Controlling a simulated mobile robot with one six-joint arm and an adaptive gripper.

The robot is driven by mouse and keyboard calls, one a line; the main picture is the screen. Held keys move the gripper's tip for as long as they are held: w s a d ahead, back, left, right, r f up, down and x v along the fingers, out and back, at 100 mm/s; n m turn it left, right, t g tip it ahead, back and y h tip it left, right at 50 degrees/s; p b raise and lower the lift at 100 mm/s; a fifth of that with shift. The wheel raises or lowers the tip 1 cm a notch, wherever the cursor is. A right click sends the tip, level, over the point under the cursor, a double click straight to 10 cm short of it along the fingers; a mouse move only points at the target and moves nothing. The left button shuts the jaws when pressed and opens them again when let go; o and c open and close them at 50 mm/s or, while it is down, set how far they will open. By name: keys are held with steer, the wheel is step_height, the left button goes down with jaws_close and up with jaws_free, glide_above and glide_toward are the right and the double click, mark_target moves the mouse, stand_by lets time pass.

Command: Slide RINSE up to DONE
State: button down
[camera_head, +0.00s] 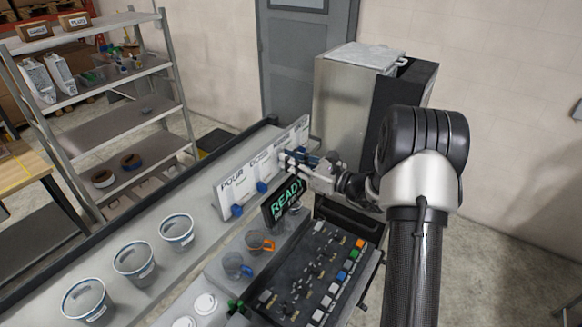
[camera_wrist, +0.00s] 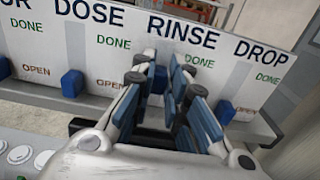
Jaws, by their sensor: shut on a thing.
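The RINSE slider's blue knob (camera_wrist: 160,78) shows between my gripper's blue-padded fingers (camera_wrist: 168,100) in the wrist view. My gripper is shut on the knob. The knob's middle looks a little lower than the green DONE label (camera_wrist: 200,60) to its right. The fingers hide the lower part of the RINSE panel (camera_wrist: 182,36), including any OPEN label. In the head view my gripper (camera_head: 292,160) is at the far end of the white panel row, and the knob is hidden there.
The DOSE knob (camera_wrist: 72,83) is left, level with its OPEN label. The DROP knob (camera_wrist: 225,110) is close right of my fingers, also level with OPEN. A READY display (camera_head: 287,198) and a button console (camera_head: 318,265) stand in front. Cups (camera_head: 134,257) line the left counter.

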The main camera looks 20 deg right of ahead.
mark_target(279, 147)
step_height(279, 147, up, 3)
steer(key=shift+r, duration=0.15)
steer(key=c, duration=1.6)
jaws_free()
steer(key=shift+o, duration=0.2)
steer(key=v, duration=1.2)
